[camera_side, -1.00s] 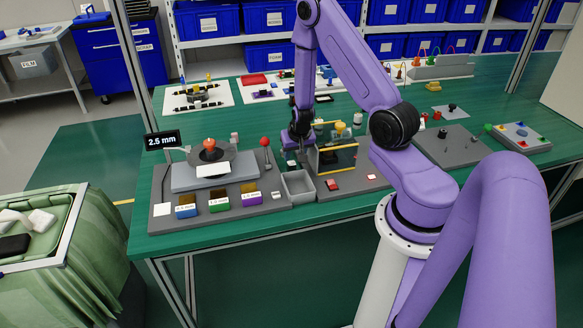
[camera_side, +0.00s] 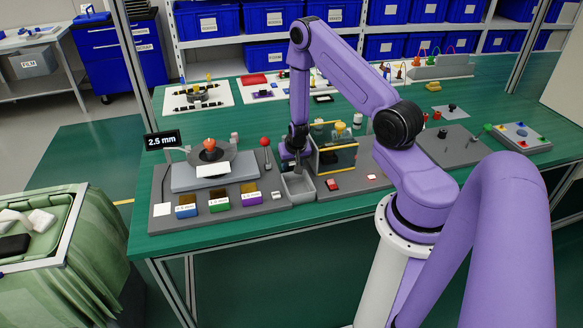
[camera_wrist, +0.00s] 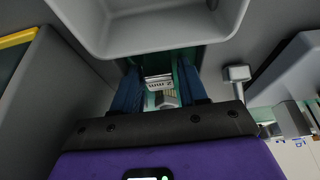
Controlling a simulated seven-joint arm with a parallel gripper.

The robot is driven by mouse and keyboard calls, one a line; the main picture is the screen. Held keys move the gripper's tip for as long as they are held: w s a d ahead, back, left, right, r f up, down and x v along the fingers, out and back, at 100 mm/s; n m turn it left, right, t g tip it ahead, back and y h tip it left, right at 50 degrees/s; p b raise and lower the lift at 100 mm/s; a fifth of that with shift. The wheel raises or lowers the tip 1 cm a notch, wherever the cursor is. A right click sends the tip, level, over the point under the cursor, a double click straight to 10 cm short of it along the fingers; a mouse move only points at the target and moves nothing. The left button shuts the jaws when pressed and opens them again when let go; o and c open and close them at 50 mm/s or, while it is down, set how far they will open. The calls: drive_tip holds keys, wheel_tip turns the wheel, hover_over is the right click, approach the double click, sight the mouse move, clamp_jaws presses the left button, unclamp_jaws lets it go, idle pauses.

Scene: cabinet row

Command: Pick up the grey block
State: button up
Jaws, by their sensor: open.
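My gripper (camera_side: 292,164) is at the back edge of the grey open bin (camera_side: 299,187) in the side view. In the wrist view its two blue fingers stand apart (camera_wrist: 161,88), with the bin (camera_wrist: 165,38) just beyond them. A pale grey, slotted shape (camera_wrist: 159,84) shows in the gap; I cannot tell whether it is held or lies farther off. A small light-grey block (camera_side: 234,137) shows behind the round turntable in the side view, left of my gripper. I cannot tell whether this is the task's grey block.
A red-knobbed lever (camera_side: 264,142) stands left of my gripper, beside the turntable unit (camera_side: 210,155). A yellow-edged dark panel (camera_side: 337,160) stands close on the right. Several coloured boxes (camera_side: 219,205) line the front left. Green tabletop (camera_side: 262,113) is clear behind.

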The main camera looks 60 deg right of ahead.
clamp_jaws()
drive_tip(key=shift+r, duration=0.15)
